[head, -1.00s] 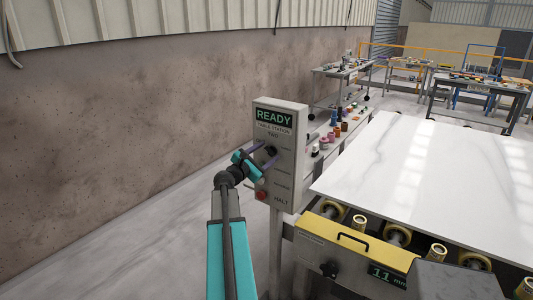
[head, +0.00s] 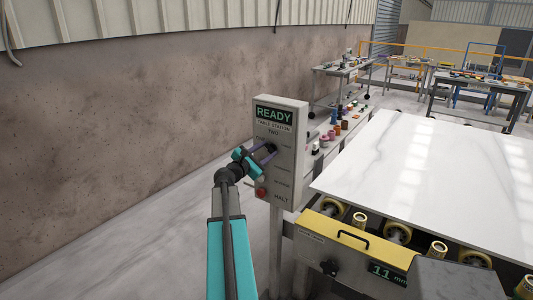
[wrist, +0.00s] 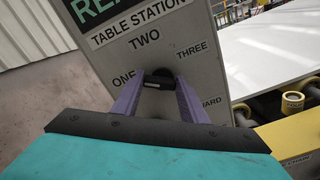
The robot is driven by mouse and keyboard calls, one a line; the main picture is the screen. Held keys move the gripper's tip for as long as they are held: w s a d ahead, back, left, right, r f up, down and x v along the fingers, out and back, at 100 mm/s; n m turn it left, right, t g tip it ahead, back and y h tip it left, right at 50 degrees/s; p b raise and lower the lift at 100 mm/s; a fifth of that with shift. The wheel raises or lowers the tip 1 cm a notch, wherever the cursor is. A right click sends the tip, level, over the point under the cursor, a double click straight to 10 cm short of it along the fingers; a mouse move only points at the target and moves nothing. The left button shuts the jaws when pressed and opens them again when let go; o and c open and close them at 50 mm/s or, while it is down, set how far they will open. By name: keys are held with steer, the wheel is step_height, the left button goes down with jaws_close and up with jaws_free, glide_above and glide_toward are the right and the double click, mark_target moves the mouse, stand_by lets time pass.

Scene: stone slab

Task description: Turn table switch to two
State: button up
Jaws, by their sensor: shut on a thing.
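The table switch is a dark knob (wrist: 158,79) on the grey control box (head: 288,130), under a "TABLE STATION" label. In the wrist view the word "TWO" (wrist: 145,40) stands above the knob, "ONE" (wrist: 124,80) to its left and "THREE" (wrist: 191,50) to its upper right. My gripper (head: 266,152) has its purple fingers on both sides of the knob and is shut on it. A small pale mark shows on the knob, but I cannot tell for sure which position it points to.
A green "READY" display (head: 275,115) tops the box. A red button (head: 262,193) by "HALT" sits low on it. A roller table with a white stone slab (head: 440,170) stands to the right. The floor on the left is clear.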

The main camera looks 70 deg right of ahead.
steer(key=shift+f+m+b, duration=0.15)
steer(key=shift+m+b, duration=0.15)
steer(key=shift+b, duration=0.25)
steer(key=shift+m+b, duration=0.6)
steer(key=shift+b, duration=0.65)
steer(key=m+b, duration=0.3)
steer(key=b, duration=0.3)
steer(key=shift+s+f+m, duration=0.1)
steer(key=shift+s+m, duration=0.05)
steer(key=shift+m, duration=0.25)
steer(key=m+b, duration=0.4)
steer(key=b, duration=0.2)
steer(key=shift+s+b, duration=0.1)
steer(key=shift+b, duration=0.2)
steer(key=shift+a+m+b, duration=0.1)
steer(key=shift+m+b, duration=0.7)
steer(key=shift+b, duration=0.2)
steer(key=shift+s, duration=0.1)
steer(key=o, duration=1)
steer(key=shift+r, duration=0.2)
steer(key=shift+o, duration=0.2)
